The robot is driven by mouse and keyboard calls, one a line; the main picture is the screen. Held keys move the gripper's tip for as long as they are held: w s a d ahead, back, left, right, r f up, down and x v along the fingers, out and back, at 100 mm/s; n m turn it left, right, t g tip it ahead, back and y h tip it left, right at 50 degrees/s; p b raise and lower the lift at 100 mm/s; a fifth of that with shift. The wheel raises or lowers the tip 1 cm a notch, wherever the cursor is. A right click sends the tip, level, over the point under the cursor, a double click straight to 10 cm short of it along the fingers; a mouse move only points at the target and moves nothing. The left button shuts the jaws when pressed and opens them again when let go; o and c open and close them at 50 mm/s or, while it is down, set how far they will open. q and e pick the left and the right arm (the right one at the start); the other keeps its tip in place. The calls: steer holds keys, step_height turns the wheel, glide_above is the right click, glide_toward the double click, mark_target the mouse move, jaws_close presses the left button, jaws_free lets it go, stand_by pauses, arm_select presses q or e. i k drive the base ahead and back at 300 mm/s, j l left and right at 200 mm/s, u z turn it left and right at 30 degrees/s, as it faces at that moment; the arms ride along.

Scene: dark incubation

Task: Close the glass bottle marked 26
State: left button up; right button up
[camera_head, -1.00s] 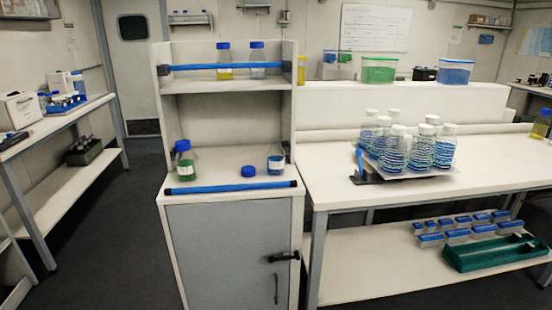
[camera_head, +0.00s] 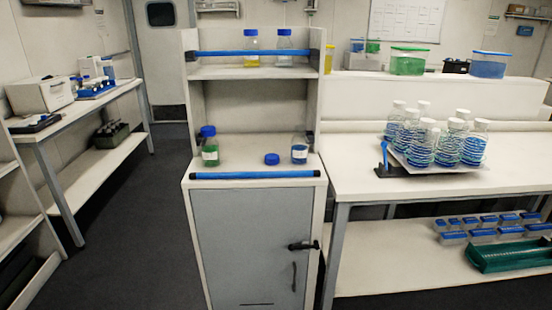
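A glass bottle with blue liquid (camera_head: 299,153) stands upright at the right of the cabinet's worktop (camera_head: 240,163). It appears to have no cap. A loose blue cap (camera_head: 272,159) lies on the worktop just left of it, apart from it. A bottle with green liquid (camera_head: 209,154) and a blue cap stands at the left of the same worktop. Two more blue-capped bottles, one with yellow liquid (camera_head: 251,58) and one clear (camera_head: 284,58), stand on the upper shelf. Labels are too small to read, so I cannot tell which is 26. Neither gripper is in view.
A blue bar (camera_head: 255,175) runs along the worktop's front edge, another (camera_head: 254,53) across the upper shelf. Right, a bench (camera_head: 360,183) carries a tray of several white-capped bottles (camera_head: 421,147). Left, a side table (camera_head: 60,128) holds boxes. The floor (camera_head: 140,225) between is clear.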

mark_target(299, 143)
steer(key=i+j+z, duration=0.15)
steer(key=i+j, duration=0.15)
steer(key=i+j+z, duration=0.1)
steer(key=i+j, duration=0.2)
steer(key=i+j+z, duration=0.15)
steer(key=j, duration=0.3)
steer(key=i+j+z, duration=0.15)
steer(key=i+j, duration=0.2)
steer(key=i+j+z, duration=0.1)
steer(key=j, duration=0.35)
steer(key=i, duration=0.15)
